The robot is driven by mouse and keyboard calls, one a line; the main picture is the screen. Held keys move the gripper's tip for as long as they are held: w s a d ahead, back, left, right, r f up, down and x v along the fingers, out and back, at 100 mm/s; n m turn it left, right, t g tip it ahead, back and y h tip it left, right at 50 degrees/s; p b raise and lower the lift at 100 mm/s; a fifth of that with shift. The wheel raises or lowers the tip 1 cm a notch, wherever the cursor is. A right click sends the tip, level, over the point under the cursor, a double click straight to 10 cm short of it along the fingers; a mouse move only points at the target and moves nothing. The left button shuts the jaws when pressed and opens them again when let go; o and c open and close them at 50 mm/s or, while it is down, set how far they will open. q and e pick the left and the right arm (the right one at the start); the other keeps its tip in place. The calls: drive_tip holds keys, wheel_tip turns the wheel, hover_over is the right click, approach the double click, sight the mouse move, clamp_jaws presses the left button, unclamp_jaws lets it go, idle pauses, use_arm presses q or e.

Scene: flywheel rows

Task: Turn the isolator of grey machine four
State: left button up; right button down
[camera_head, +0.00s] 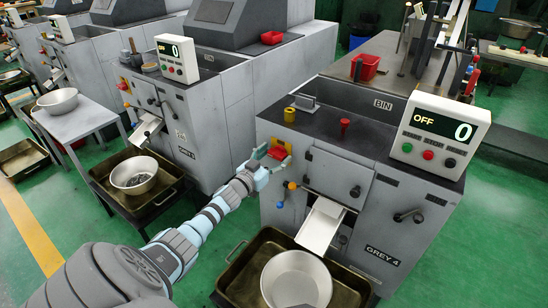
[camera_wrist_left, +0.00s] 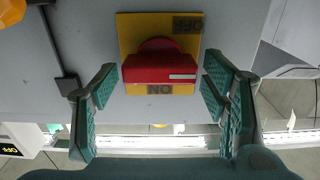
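Grey machine four (camera_head: 345,165) stands at the right, labelled GREY 4, and its display (camera_head: 438,127) reads OFF and 0. Its isolator is a red knob (camera_head: 279,152) on the front, beside my left gripper (camera_head: 268,160). In the left wrist view, the red isolator handle (camera_wrist_left: 160,68) lies horizontal on a yellow plate (camera_wrist_left: 128,27), with a white mark at its right end. Upside-down OFF and ON labels sit above and below it. The left gripper's open fingers are on either side of the handle, with gaps; contact is not visible. My right gripper is not in view.
Orange and blue knobs (camera_head: 291,186) sit just below the isolator. A white chute (camera_head: 320,225) juts out above a tray (camera_head: 245,277) holding a bowl (camera_head: 296,280).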

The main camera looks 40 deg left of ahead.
use_arm(q)
drive_tip(key=c, duration=0.8)
